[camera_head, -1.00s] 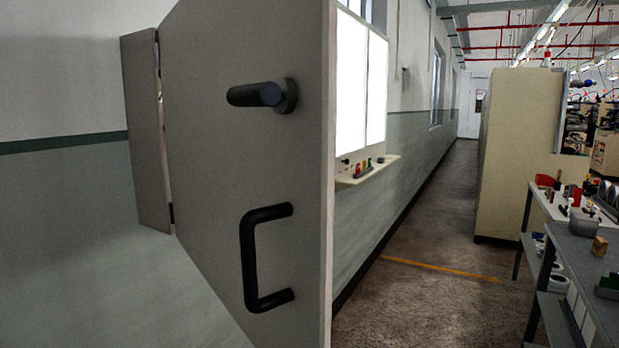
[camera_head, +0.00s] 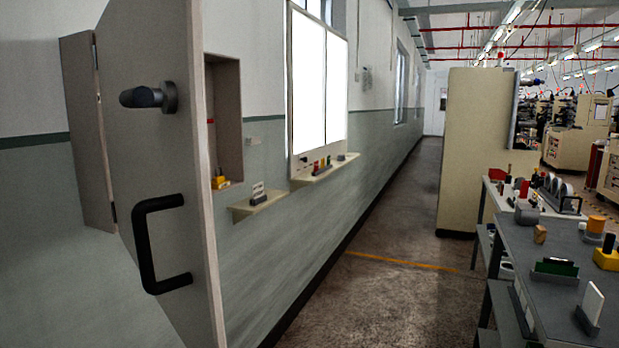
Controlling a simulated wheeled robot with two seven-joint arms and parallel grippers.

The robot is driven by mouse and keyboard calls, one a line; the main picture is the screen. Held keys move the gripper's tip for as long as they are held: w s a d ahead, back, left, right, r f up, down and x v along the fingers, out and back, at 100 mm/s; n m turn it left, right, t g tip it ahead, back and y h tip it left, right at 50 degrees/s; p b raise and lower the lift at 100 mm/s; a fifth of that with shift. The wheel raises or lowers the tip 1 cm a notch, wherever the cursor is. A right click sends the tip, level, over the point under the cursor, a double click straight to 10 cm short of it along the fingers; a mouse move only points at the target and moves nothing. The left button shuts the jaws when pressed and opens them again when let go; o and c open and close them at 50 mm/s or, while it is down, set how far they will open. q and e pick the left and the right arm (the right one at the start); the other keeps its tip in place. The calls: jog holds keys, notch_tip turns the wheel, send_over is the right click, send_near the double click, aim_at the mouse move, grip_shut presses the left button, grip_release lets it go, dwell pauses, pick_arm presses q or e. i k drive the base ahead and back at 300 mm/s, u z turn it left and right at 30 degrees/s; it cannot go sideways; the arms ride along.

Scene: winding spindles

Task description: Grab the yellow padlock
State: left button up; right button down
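No thing in view is clearly a padlock. A small yellow object (camera_head: 220,183) with a dark part sits at the bottom of a wall niche behind the open door. A yellow block with a dark top (camera_head: 606,257) stands on the grey table at the right edge. Both are too small to tell whether either is the padlock. Neither of my grippers is in view.
A grey door (camera_head: 160,190) with black handles stands open at the left. Small ledges (camera_head: 262,207) (camera_head: 325,172) stick out from the wall. A grey table (camera_head: 540,275) and a beige cabinet (camera_head: 474,150) stand at the right. The aisle floor (camera_head: 375,290) between is clear.

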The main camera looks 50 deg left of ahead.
aim_at(218, 179)
jog(key=z, duration=0.1)
jog(key=i, duration=0.25)
jog(key=u, duration=3.85)
jog(key=k, duration=0.55)
jog(key=z, duration=2.75)
jog(key=i, duration=1.2)
jog(key=u, duration=1)
